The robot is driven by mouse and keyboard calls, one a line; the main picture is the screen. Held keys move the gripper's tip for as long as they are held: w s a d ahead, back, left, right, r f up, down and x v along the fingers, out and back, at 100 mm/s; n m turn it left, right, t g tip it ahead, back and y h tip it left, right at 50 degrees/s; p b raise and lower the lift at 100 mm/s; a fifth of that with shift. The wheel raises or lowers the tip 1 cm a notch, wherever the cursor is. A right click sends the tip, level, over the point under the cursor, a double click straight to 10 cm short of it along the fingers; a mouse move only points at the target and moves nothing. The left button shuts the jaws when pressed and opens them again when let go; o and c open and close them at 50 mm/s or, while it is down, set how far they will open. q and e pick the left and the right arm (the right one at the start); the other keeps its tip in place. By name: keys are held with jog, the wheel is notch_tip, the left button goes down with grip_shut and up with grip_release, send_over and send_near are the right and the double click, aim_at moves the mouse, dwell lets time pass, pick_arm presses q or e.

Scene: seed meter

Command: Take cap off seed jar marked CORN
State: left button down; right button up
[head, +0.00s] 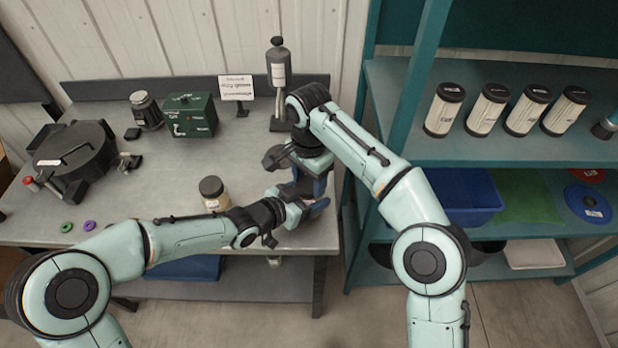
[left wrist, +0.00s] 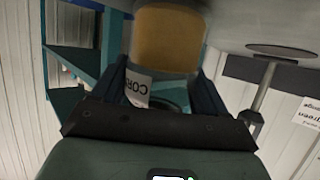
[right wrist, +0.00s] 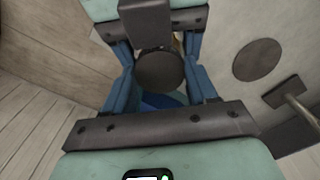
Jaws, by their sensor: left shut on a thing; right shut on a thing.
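The seed jar marked CORN shows in the left wrist view as an amber body (left wrist: 170,40) with a white label (left wrist: 138,88), partly readable. My left gripper (head: 302,208) is shut on this jar, with its blue fingers on either side. My right gripper (head: 314,186) meets it from above, over the table's right front corner. In the right wrist view a dark round cap (right wrist: 160,72) sits between the blue fingers of my right gripper, which is shut on it. The grippers hide the jar in the head view. Whether cap and jar are still joined is unclear.
Another jar with a dark lid (head: 212,192) stands on the grey table (head: 150,205), close behind my left forearm. A black round device (head: 72,155), a green box (head: 190,115) and a bottle on a stand (head: 279,70) are farther back. A teal shelf (head: 400,100) stands right.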

jog(key=n, duration=0.6)
jog(key=shift+n, duration=0.3)
jog(key=o, duration=1.2)
jog(key=shift+c, duration=0.2)
